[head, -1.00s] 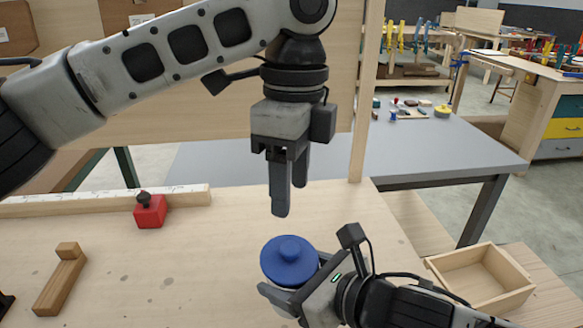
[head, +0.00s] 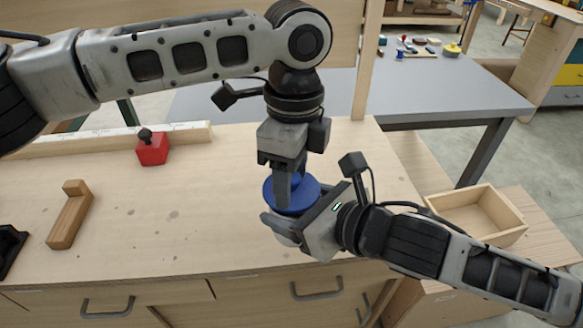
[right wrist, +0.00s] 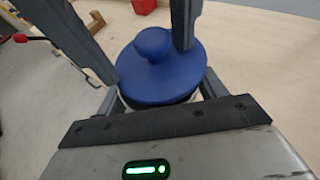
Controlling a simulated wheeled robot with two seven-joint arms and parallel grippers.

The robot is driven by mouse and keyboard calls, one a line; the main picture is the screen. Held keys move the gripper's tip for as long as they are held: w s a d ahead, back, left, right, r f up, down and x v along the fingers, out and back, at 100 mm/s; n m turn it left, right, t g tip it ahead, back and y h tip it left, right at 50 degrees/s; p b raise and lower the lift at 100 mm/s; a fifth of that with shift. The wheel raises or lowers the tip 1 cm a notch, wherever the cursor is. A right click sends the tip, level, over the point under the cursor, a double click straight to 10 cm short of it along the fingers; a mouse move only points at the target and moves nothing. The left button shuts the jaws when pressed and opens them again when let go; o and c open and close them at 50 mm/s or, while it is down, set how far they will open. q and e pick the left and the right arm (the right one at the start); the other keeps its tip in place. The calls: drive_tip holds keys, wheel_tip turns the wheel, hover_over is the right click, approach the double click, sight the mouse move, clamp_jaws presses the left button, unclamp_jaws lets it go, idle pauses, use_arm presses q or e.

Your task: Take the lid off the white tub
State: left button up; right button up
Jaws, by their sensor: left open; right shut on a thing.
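The white tub (head: 286,241) stands on the bench, mostly hidden beneath its blue round lid (head: 306,197). The lid sits on the tub, and its raised knob (right wrist: 153,43) shows in the right wrist view. My right gripper (head: 285,229) is shut on the tub's side, just under the lid. My left gripper (head: 289,200) points down over the lid, open, with its fingers on either side of the knob. In the right wrist view a gap shows between those fingers and the knob. Whether the fingertips touch the lid, I cannot tell.
A red block with a black knob (head: 152,148) and a wooden piece (head: 69,216) lie on the bench to the left. A black object (head: 8,247) is at the left edge. An open wooden box (head: 475,214) stands at the right.

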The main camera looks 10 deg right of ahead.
use_arm(q)
clamp_jaws()
drive_tip(key=shift+r, duration=0.2)
idle(0.3)
drive_tip(key=shift+r, duration=0.9)
